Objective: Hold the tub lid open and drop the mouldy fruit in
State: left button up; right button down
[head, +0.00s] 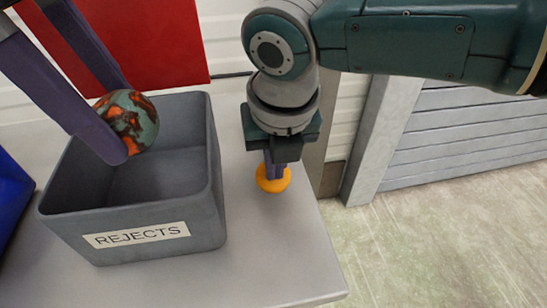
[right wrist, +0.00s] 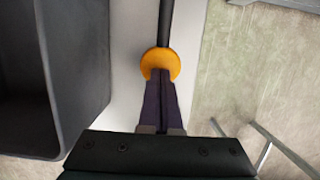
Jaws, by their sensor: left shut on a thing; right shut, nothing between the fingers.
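The mouldy fruit (head: 139,118), mottled orange, dark and grey-green, is between the purple fingers of my left gripper (head: 118,122). It shows over the back part of the grey tub (head: 205,190) labelled REJECTS. The tub's top is open and its visible inside is empty. A red panel (head: 165,40) stands upright behind the tub; I cannot tell whether it is the lid. My right gripper (head: 274,172) is shut and points down at an orange knob (head: 273,183), its tips at or against it. In the right wrist view, a dark rod runs from the knob (right wrist: 160,62).
The tub stands on a pale grey table (head: 265,255) whose right edge is just beyond the knob. A blue container (head: 12,200) is at the far left. Grey slatted panels (head: 460,130) and open floor (head: 450,240) lie to the right.

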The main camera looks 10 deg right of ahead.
pick_arm(q)
jog(key=w, duration=0.7)
notch_tip(320, 180, down, 13)
jog(key=shift+w, duration=0.2)
dwell(0.4)
jog(key=o, duration=1.4)
